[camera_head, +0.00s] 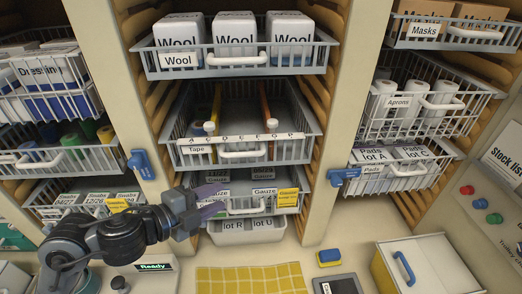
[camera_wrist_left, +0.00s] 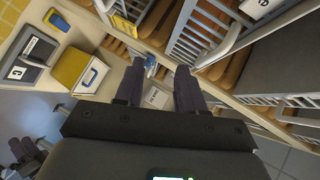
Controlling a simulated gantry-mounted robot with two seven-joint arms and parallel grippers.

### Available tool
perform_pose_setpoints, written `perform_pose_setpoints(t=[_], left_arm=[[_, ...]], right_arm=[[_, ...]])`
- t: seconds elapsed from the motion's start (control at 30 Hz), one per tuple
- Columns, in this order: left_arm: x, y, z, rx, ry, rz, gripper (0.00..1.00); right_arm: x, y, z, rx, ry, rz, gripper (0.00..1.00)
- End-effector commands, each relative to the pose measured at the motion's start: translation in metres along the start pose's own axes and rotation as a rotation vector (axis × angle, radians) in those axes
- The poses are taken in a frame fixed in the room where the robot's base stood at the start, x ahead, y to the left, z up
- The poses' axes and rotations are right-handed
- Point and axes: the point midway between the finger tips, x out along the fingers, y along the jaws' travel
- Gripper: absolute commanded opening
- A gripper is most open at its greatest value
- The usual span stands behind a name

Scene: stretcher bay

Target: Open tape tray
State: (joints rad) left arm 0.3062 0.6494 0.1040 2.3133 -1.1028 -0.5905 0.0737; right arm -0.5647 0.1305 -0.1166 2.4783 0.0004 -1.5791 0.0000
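The tape tray (camera_head: 288,151) is a grey wire tray in the middle column, below the Wool tray. It has a Tape label at its left front, a light handle (camera_head: 243,154) at front centre and a lettered strip along its rim.
The Gauze tray (camera_head: 240,208) sits just under the tape tray. Blue clips (camera_head: 142,164) and (camera_head: 343,176) are on the posts either side. The counter below holds a yellow mat (camera_head: 250,280), a sponge (camera_head: 329,257) and a lidded box (camera_head: 435,265).

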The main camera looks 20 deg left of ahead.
Motion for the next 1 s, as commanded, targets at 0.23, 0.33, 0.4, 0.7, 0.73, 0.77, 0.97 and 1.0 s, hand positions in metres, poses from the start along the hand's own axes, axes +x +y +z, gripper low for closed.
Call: perform_pose_setpoints(t=[0.23,0.33,0.4,0.7,0.73,0.77,0.97,1.0], left_arm=[[-0.015,-0.061,0.004,0.101,-0.027,-0.134,0.39],[-0.013,-0.069,0.002,0.107,-0.025,-0.151,0.39],[-0.009,-0.072,0.002,0.106,-0.024,-0.155,0.39],[0.035,-0.079,0.002,0.102,-0.023,-0.154,0.39],[0.04,-0.079,0.002,0.104,-0.023,-0.153,0.39],[0.045,-0.08,0.002,0.102,-0.023,-0.153,0.39],[0.072,-0.084,0.003,0.105,-0.024,-0.153,0.39],[0.076,-0.085,0.003,0.104,-0.024,-0.154,0.39]], right_arm=[[0.02,-0.008,0.015,0.006,-0.021,-0.018,0.43],[0.02,-0.009,0.017,0.009,-0.025,-0.021,0.43],[0.019,-0.009,0.016,0.01,-0.023,-0.021,0.43],[0.015,-0.007,0.011,0.01,-0.013,-0.016,0.43],[0.015,-0.006,0.011,0.009,-0.013,-0.015,0.43],[0.015,-0.006,0.011,0.009,-0.013,-0.014,0.43],[0.014,-0.004,0.011,0.001,-0.013,-0.008,0.43],[0.014,-0.004,0.011,0.0,-0.013,-0.007,0.43]])
